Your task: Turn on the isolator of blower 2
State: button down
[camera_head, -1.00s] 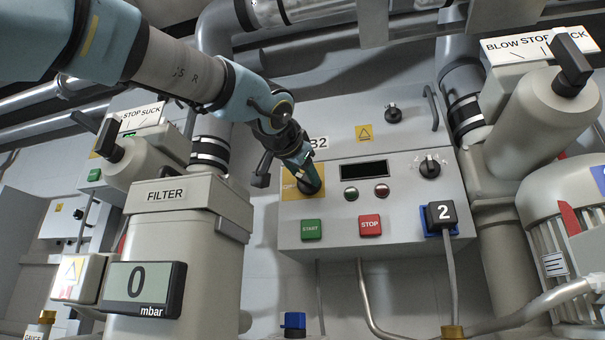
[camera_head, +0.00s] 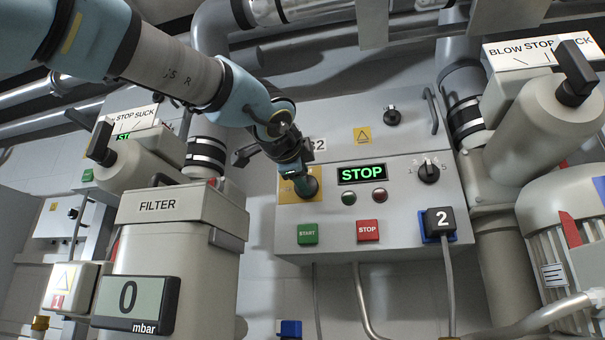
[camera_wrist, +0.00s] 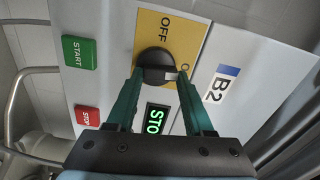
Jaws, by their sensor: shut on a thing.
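The control box of blower 2 (camera_head: 390,235) carries a B2 label, also in the wrist view (camera_wrist: 222,84). Its isolator is a dark round knob (camera_wrist: 155,66) on a yellow plate (camera_wrist: 182,30). "OFF" is readable on the plate; the other marking is mostly hidden. My gripper (camera_head: 308,186) is at the isolator, at the upper left of the box. In the wrist view, its green fingers (camera_wrist: 158,80) are on either side of the knob, shut on it. The knob's white mark points toward the display. The display (camera_head: 362,174) is lit and reads STOP in green.
A green START button (camera_head: 307,233), a red STOP button (camera_head: 368,230) and a selector knob (camera_head: 429,171) are on the same box. The filter housing (camera_head: 165,245) stands left, its gauge (camera_head: 135,304) reading 0 mbar. A plug marked 2 (camera_head: 438,221) sits at the box's lower right.

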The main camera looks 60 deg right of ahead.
jog(key=shift+m, duration=0.7)
jog(key=shift+c, duration=1.4)
grip_release()
jog(key=shift+s+a, duration=0.1)
jog(key=b+v, duration=0.2)
jog(key=v, duration=0.8)
jog(key=shift+a+b, duration=0.25)
jog(key=shift+b, duration=0.1)
jog(key=shift+s, duration=0.1)
